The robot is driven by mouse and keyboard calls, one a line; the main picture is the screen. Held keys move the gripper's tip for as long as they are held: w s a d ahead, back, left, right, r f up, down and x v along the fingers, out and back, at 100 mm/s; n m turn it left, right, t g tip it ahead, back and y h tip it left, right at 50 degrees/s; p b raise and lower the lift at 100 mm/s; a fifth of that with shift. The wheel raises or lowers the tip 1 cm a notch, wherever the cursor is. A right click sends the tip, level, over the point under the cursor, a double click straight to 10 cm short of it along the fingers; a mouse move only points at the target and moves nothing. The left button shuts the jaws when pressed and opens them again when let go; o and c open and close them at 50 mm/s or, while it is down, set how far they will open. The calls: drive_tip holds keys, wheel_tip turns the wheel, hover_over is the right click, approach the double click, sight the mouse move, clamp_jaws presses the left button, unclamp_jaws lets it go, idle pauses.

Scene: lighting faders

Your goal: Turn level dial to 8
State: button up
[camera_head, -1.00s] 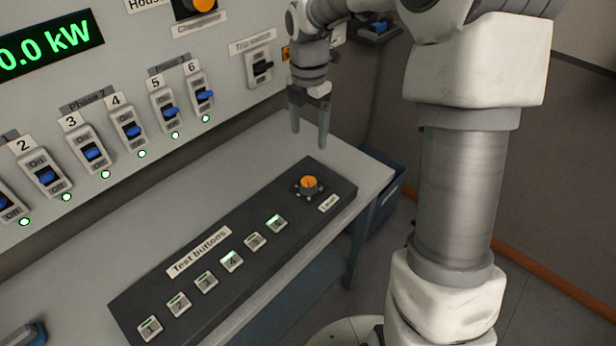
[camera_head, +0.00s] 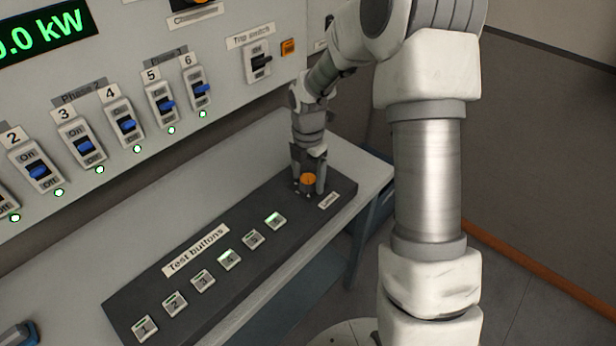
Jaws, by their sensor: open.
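The level dial (camera_head: 308,180) is a small orange-topped knob near the right end of the dark panel (camera_head: 160,282) on the bench. A white label reading Level (camera_head: 328,200) lies just right of and below it. My gripper (camera_head: 309,182) points down at the dial, with one finger on its left and one on its right. The jaws are open around the knob. Whether the fingers touch it, I cannot tell. The dial's scale marks and setting are too small and partly hidden to read.
A row of test buttons (camera_head: 202,281) runs along the same panel, several of them lit green. Behind stands a grey wall panel with blue switches (camera_head: 127,125), a black trip switch (camera_head: 260,63) and a green kW display (camera_head: 45,35). The bench (camera_head: 345,165) is otherwise clear around the panel.

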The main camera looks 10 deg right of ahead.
clamp_jaws()
idle(0.4)
